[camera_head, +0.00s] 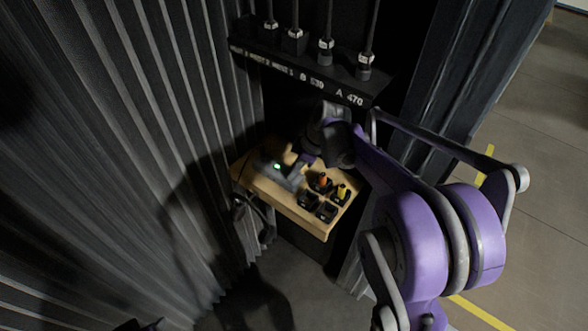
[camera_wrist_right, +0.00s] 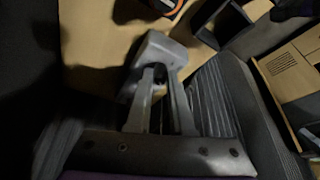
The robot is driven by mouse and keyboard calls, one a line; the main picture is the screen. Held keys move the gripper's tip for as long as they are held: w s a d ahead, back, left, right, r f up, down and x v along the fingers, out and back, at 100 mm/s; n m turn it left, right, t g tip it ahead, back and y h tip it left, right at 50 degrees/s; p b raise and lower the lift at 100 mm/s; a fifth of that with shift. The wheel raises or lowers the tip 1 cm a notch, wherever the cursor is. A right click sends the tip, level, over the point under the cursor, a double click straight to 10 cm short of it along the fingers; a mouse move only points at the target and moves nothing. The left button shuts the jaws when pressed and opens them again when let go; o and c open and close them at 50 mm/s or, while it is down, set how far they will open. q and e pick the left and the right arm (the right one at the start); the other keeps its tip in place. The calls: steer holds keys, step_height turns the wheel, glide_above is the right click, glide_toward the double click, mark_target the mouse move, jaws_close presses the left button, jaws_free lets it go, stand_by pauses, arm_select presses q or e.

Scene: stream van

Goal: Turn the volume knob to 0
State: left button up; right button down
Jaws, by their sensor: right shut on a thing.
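A small grey device with a lit green spot (camera_head: 277,167) sits on the wooden shelf (camera_head: 302,217). My right gripper (camera_head: 289,161) is at the upper side of this device, its arm reaching in from the right. In the right wrist view, the gripper (camera_wrist_right: 157,72) has its fingers close together, shut on a small dark part between them, which I take as the volume knob. The fingers hide most of the knob, so its setting cannot be read. A ribbed grey surface (camera_wrist_right: 215,100) lies just right of the fingers.
Black bins (camera_head: 327,211) stand on the shelf right of the device, with orange (camera_head: 323,182) and yellow (camera_head: 341,191) items there. A black labelled rack (camera_head: 300,75) hangs above. A dark pleated curtain (camera_head: 120,150) is at the left. Open floor (camera_head: 545,190) lies at the right.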

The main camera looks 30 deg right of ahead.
steer(key=c, duration=0.8)
jaws_free()
steer(key=shift+m, duration=0.3)
